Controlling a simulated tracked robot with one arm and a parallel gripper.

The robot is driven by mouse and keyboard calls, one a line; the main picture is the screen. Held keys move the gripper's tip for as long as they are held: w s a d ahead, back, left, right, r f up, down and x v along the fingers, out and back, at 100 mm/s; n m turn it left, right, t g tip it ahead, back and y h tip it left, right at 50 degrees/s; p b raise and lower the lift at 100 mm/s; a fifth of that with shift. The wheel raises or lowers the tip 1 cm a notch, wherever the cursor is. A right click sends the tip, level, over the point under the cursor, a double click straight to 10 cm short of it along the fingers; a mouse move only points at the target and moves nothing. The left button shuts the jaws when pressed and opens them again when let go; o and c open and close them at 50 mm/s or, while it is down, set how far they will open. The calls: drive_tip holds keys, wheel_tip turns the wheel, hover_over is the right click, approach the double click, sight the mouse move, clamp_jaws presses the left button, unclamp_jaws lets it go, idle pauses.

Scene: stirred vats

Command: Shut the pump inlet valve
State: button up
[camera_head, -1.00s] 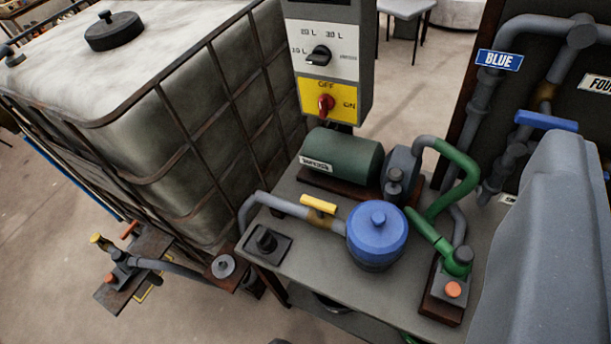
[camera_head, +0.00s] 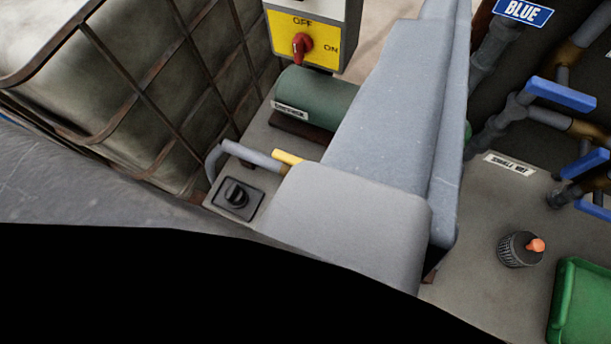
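A yellow valve handle (camera_head: 287,157) sits on a grey pipe (camera_head: 250,155) on the pump bench. It points roughly along the pipe; its far end and the valve body are hidden behind a large grey part of my arm. I take this as the inlet valve, though no label shows on it. The green pump motor (camera_head: 315,95) is behind it, partly covered. The blue filter housing is hidden.
A control box (camera_head: 310,40) with a red switch (camera_head: 302,47) stands behind the motor. A caged white tank (camera_head: 130,90) is at left. Blue-handled valves (camera_head: 560,94), a small orange-topped knob (camera_head: 520,249) and a green tray (camera_head: 585,305) are at right. Black fills the lower left.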

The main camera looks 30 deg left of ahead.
drive_tip(key=w+a+f+n+g, duration=0.4)
drive_tip(key=w+f, duration=0.4)
drive_tip(key=w, duration=0.3)
drive_tip(key=n+g, duration=1.1)
drive_tip(key=n, duration=0.2)
hover_over(292, 158)
wheel_tip(292, 158, down, 35)
wheel_tip(292, 158, down, 14)
drive_tip(key=b, duration=0.2)
drive_tip(key=shift+b, duration=0.4)
